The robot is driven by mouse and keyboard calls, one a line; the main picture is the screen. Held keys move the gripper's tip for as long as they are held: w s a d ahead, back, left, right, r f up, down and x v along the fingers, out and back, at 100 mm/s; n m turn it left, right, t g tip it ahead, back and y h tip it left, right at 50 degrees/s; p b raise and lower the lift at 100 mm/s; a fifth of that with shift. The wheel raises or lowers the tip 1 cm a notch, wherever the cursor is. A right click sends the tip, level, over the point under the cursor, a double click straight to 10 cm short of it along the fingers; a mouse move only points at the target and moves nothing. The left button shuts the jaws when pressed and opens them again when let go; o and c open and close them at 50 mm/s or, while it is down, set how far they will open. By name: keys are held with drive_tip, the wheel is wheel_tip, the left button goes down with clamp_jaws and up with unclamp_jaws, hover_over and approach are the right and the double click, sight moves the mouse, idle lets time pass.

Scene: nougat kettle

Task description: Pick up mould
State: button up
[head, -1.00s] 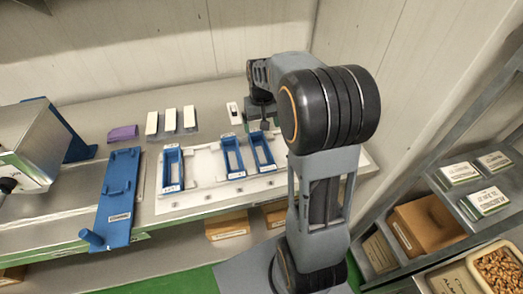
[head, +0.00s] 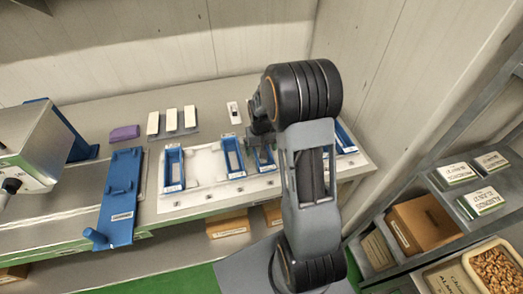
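Several blue rectangular moulds with open centres stand in a row on a white board (head: 205,198) on the bench. One mould (head: 173,170) is at the left end, a second mould (head: 232,158) is nearer the middle, and a third mould (head: 265,160) is partly behind my arm. Another blue mould (head: 346,139) shows to the right of my arm. My gripper (head: 258,140) is at the far end of the third mould, low over it. My arm hides much of it, so its fingers and any contact cannot be made out.
A blue plate with a handle (head: 120,195) lies left of the board, beside a metal machine (head: 30,150). White blocks (head: 172,120), a purple block (head: 125,133) and a small white device (head: 234,112) lie behind. A shelf rack with boxes (head: 428,226) stands at right.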

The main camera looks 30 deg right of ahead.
drive_tip(key=shift+f, duration=0.25)
drive_tip(key=shift+c, duration=0.2)
drive_tip(key=c, duration=1.1)
drive_tip(key=shift+r, duration=0.1)
drive_tip(key=shift+c, duration=0.2)
